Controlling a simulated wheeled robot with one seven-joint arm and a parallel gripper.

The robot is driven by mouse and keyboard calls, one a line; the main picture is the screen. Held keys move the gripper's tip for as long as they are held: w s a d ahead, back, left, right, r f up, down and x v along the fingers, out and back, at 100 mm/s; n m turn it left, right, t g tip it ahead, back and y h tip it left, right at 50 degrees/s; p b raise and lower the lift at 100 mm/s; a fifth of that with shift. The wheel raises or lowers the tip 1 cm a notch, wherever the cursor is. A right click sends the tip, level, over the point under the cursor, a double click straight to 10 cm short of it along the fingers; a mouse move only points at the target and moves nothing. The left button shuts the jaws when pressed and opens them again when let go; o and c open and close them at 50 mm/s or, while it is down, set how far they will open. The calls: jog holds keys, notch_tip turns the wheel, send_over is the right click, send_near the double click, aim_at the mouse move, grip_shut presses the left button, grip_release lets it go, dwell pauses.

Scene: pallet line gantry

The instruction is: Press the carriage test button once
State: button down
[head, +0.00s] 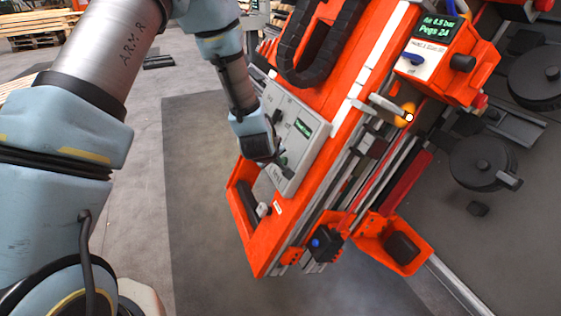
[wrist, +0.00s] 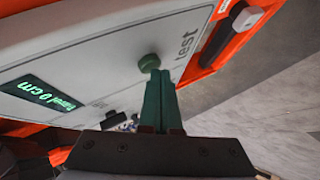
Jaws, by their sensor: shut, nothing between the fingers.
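The light grey control panel (head: 301,152) is on the orange carriage in the head view. In the head view my gripper (head: 283,158) is at the lower left part of the panel, and I cannot make out the button clearly there.
A dark lever or knob (wrist: 117,119) is on the panel near the fingers. An orange recess with a grey-white knob (wrist: 247,18) lies past the panel's edge.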

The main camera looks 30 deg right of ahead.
jog(key=shift+a, duration=0.1)
jog(key=shift+w+a+r, duration=0.1)
jog(key=shift+a+r, duration=0.35)
jog(key=shift+a, duration=0.25)
jog(key=shift+w+a+r+p, duration=0.15)
jog(key=shift+a+r, duration=0.25)
jog(key=shift+a, duration=0.3)
jog(key=shift+a+r+p, duration=0.2)
jog(key=shift+a+r, duration=0.15)
jog(key=shift+a, duration=0.4)
jog(key=shift+w+a+r+p, duration=0.15)
jog(key=shift+a+r, duration=0.25)
jog(key=shift+a, duration=0.3)
jog(key=a+r+m+g+y+p, duration=0.1)
jog(key=a+r+y+p, duration=0.15)
jog(key=a+r, duration=0.5)
jog(key=a+r+g+y+p, duration=0.1)
jog(key=a+r+p, duration=0.35)
jog(key=a, duration=0.55)
jog(key=s+a+r+g+p, duration=0.1)
jog(key=s+a+r, duration=0.2)
jog(key=a, duration=0.2)
jog(key=s+a+r+g+y+p, duration=0.1)
jog(key=s+a+r, duration=0.2)
jog(key=a, duration=0.3)
jog(key=s+a+r+m+g+y+p, duration=0.1)
jog(key=s+a+r+p, duration=0.1)
jog(key=s+a+r, duration=0.2)
jog(key=shift+a+r, duration=0.3)
jog(key=shift+a, duration=0.95)
